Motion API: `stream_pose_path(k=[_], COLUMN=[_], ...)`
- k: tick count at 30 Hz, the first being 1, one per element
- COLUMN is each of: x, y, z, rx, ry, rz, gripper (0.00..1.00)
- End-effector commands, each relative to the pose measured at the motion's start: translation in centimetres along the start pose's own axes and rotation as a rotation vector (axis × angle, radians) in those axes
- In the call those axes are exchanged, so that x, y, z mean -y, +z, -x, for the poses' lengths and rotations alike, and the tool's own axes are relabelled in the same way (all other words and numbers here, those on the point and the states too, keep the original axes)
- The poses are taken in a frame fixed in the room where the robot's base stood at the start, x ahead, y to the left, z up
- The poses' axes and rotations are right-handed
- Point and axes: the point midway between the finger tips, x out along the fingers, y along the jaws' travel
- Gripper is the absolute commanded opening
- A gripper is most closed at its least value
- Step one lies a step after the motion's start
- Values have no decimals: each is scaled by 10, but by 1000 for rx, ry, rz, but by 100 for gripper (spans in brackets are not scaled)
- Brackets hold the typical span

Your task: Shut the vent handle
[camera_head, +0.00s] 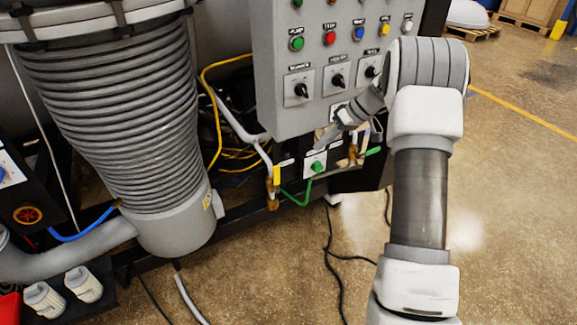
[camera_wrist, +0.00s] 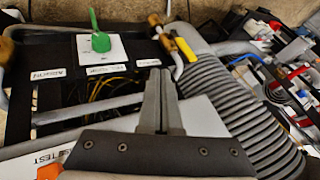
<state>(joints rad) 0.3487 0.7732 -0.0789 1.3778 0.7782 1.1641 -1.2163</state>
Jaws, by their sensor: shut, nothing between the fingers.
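Which part is the vent handle I cannot tell, as the small labels by the valves are unreadable. Below the control box, a green knob (camera_head: 317,166) sits on a white plate. It also shows in the wrist view as a green handle (camera_wrist: 99,38). To its left in the head view is a brass valve with a yellow handle (camera_head: 276,176), also in the wrist view (camera_wrist: 186,48). A green lever (camera_head: 373,151) shows to the right by another brass fitting. My gripper (camera_head: 322,140) is shut and empty, just above the green knob in the picture; its fingers (camera_wrist: 159,74) touch no handle visibly.
The grey control box (camera_head: 268,75) with buttons and rotary switches is close to my gripper and arm. A ribbed grey bellows (camera_head: 115,95) stands left, also in the wrist view (camera_wrist: 225,105). Yellow cables (camera_head: 217,110) hang behind the valves. The floor on the right is clear.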

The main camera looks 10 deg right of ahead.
Motion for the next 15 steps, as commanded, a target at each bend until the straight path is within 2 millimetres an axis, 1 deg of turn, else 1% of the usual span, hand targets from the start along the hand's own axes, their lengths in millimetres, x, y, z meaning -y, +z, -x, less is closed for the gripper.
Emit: stream_pose_path(k=[9,11,15], x=[0,0,1], y=[0,0,1], z=[-2,-6,-26], rx=[1,2,3], ry=[0,-1,-3], rz=[0,0,0], gripper=[0,0,0])
